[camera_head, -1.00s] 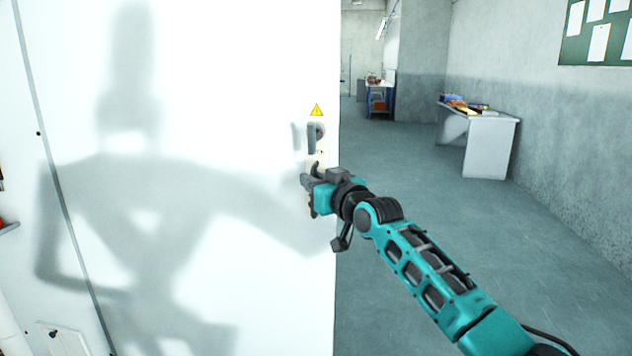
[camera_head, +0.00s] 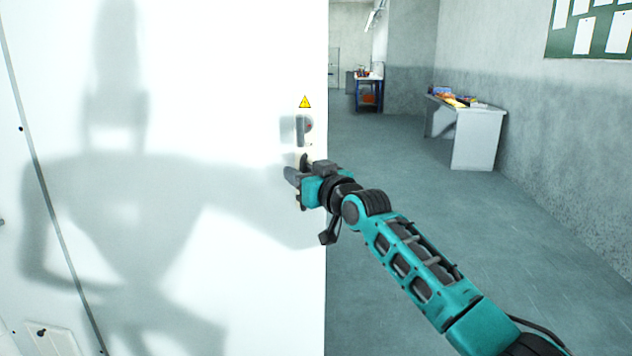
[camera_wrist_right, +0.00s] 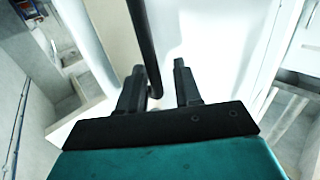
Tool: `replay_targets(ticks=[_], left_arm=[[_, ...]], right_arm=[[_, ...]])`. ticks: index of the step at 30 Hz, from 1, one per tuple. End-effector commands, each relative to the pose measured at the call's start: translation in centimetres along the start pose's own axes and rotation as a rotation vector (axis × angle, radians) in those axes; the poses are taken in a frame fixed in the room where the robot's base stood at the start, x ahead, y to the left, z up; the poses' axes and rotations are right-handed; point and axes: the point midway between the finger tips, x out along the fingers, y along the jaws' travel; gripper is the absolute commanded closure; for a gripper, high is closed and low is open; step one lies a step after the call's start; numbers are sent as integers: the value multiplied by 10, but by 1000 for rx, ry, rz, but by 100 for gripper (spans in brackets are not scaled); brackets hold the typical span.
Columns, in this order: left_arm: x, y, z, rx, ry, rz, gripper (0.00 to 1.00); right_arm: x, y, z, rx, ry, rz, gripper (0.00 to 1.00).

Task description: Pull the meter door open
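The white meter door (camera_head: 220,90) fills the left half of the head view, with its right edge near the picture's middle. My right gripper (camera_head: 296,174) is at the handle's lower end. In the right wrist view, a dark bar, the handle (camera_wrist_right: 144,45), reaches down between the parted fingers of my right gripper (camera_wrist_right: 158,88), close to the left finger. A gap shows on the bar's right side. My left gripper is out of view.
Open grey floor (camera_head: 400,170) lies right of the door. A white table (camera_head: 478,135) with small items stands by the right wall, and a blue-framed bench (camera_head: 369,95) stands farther back. My shadow falls on the door.

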Motion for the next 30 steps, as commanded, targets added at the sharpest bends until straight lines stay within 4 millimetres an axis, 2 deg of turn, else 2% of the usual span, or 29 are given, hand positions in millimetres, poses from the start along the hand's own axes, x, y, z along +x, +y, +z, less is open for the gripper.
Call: replay_targets(ticks=[8,24,30], left_arm=[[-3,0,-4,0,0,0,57],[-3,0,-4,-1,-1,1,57],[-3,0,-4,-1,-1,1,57]], right_arm=[[-28,1,0,-1,0,2,66],[-104,0,0,-2,1,0,66],[-122,-1,0,-1,1,0,66]])
